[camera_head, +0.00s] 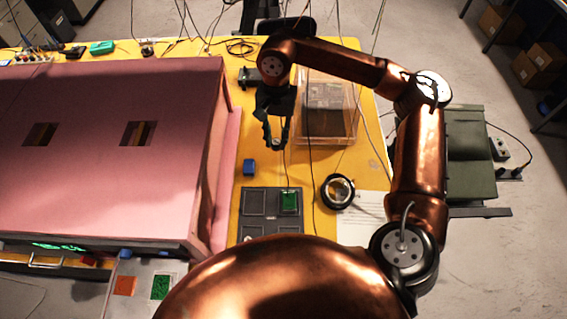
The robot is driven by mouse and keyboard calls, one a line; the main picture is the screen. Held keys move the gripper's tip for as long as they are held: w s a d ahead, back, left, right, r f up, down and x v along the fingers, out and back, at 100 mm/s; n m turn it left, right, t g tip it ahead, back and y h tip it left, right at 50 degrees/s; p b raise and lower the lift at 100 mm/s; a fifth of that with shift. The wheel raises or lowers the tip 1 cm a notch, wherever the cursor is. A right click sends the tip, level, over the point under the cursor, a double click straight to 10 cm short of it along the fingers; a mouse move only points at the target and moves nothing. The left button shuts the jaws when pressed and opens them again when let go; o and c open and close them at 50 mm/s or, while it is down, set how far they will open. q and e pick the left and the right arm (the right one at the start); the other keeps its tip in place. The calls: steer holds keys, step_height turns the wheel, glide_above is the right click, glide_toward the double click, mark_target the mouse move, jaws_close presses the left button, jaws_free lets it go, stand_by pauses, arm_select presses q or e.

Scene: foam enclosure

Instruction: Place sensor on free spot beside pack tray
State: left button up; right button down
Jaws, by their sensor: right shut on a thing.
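My right gripper (276,141) hangs fingers down over the yellow table, left of the clear plastic box. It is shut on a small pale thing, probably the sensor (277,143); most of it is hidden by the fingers. The dark grey pack tray (271,215) lies flat on the table, nearer than the gripper. It has several square compartments, and a green board (289,201) lies in its far right one. My copper body covers part of the view near the tray's near edge. My left gripper is not in view.
The clear box (345,130) stands behind. A pink foam enclosure (90,170) fills the left. Thin cables hang near the gripper.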

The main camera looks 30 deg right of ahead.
steer(key=s+a+f+m+t+p, duration=0.15)
steer(key=s+f+m, duration=0.3)
steer(key=m, duration=0.95)
steer(key=s+f+m+t+p, duration=0.1)
steer(key=s+f+m+p, duration=0.35)
steer(key=m, duration=1.05)
steer(key=shift+h, duration=0.4)
steer(key=w+d+f, duration=0.1)
steer(key=w+f, duration=0.1)
steer(key=w, duration=0.1)
steer(key=w+d+f, duration=0.2)
steer(key=w+f, duration=0.1)
steer(key=w, duration=0.1)
steer(key=w+d+f, duration=0.2)
steer(key=w, duration=0.2)
steer(key=shift+d+f, duration=0.2)
steer(key=shift+w+d+f, duration=0.2)
steer(key=shift+w+f, duration=0.2)
steer(key=shift+f, duration=0.3)
step_height(320, 180, down, 3)
steer(key=shift+r+p, duration=0.15)
steer(key=shift+p, duration=0.45)
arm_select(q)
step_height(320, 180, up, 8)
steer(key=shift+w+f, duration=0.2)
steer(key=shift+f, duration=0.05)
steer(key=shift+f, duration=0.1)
